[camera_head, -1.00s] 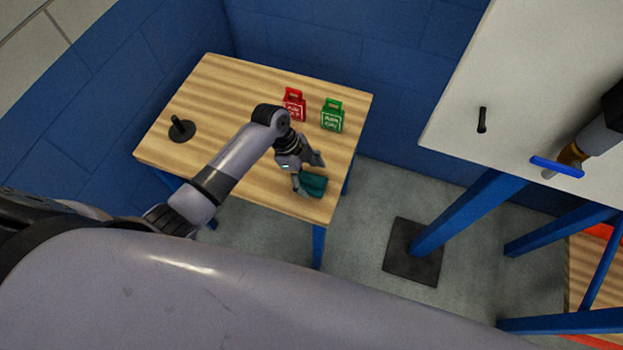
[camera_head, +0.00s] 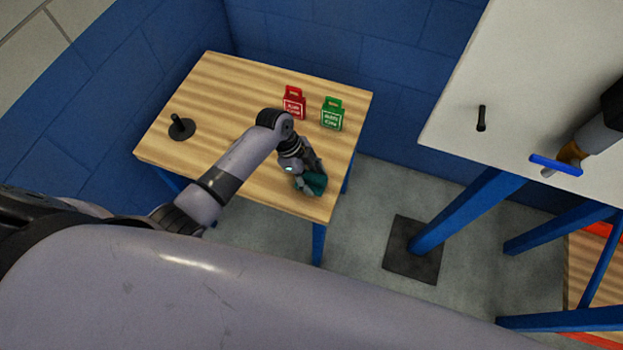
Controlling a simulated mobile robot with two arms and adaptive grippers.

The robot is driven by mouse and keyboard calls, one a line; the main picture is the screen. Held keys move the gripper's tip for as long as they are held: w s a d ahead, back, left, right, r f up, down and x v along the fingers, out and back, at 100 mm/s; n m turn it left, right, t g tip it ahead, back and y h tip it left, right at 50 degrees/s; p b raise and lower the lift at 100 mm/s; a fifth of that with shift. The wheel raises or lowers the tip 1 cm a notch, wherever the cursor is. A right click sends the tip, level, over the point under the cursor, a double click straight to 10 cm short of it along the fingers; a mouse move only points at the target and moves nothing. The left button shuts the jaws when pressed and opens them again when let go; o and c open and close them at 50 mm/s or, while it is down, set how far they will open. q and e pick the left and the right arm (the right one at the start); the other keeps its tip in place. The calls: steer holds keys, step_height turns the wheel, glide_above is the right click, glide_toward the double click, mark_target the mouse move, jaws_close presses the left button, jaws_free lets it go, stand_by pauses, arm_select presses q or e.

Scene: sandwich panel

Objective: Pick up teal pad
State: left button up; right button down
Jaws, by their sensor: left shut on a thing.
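The teal pad (camera_head: 314,184) is near the front right part of the wooden table. My left gripper (camera_head: 309,180) is over it, shut on it, with the fingers on either side. The gripper hides part of the pad, and I cannot tell whether the pad touches the table. My right gripper is not clearly in view; an arm part of mine shows at the right edge.
A red box (camera_head: 294,105) and a green box (camera_head: 332,115) stand toward the back of the wooden table (camera_head: 215,85). A black peg on a round base (camera_head: 180,128) stands at the left. A white panel (camera_head: 540,70) with a black handle (camera_head: 481,118) and a blue bar (camera_head: 556,165) is at the right.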

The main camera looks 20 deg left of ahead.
mark_target(311, 176)
arm_select(q)
steer(key=c, duration=0.3)
steer(key=shift+r, duration=0.15)
step_height(311, 176, up, 20)
steer(key=b, duration=0.2)
stand_by(0.3)
